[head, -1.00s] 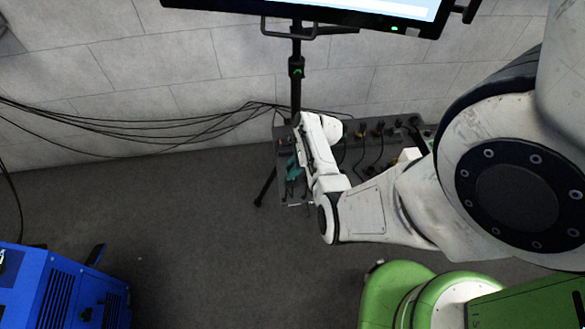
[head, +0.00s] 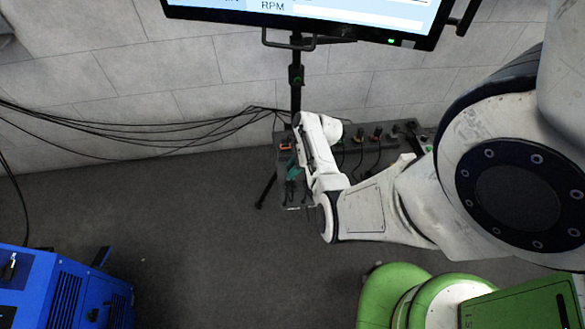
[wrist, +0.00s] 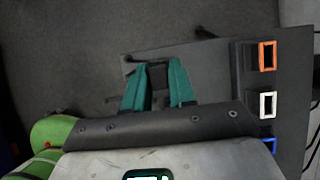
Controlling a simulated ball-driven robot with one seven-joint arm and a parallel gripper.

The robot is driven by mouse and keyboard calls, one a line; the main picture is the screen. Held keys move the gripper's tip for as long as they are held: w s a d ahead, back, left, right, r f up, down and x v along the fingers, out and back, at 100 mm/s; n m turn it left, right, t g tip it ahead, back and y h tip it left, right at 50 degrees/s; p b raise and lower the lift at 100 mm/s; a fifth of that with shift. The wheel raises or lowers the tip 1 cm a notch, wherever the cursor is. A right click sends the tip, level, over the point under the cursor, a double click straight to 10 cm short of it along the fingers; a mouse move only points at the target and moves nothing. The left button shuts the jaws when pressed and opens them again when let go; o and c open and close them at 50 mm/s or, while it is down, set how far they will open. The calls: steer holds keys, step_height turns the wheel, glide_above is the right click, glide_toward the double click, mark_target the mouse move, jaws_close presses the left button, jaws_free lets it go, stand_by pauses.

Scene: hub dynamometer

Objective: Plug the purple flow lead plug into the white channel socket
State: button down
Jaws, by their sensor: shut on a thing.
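My gripper (wrist: 157,72) has teal fingers shut on a dark block-shaped plug (wrist: 158,78). No purple shows on it, so its colour marking cannot be told. The white channel socket (wrist: 266,105) is a white-rimmed rectangular opening on a grey panel, right of my gripper in the wrist view. The held plug is apart from it, to its left. In the head view my gripper (head: 292,168) shows as a bit of teal at the panel's left end, partly behind my arm. The white socket cannot be made out there.
An orange-rimmed socket (wrist: 267,56) is above the white one and a blue-rimmed socket (wrist: 269,144) below it. Plugged dark leads (head: 377,134) stand along the panel. A monitor (head: 330,15) on a stand is behind. A blue machine (head: 60,290) is at lower left; open floor lies between.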

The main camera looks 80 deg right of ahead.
steer(key=shift+r+p, duration=0.9)
steer(key=shift+r, duration=0.1)
steer(key=w+d+b, duration=0.3)
steer(key=d+b, duration=0.3)
steer(key=d, duration=0.1)
stand_by(1.0)
steer(key=shift+d, duration=0.1)
steer(key=s+d, duration=0.2)
steer(key=s, duration=0.5)
steer(key=shift+d, duration=0.4)
stand_by(0.5)
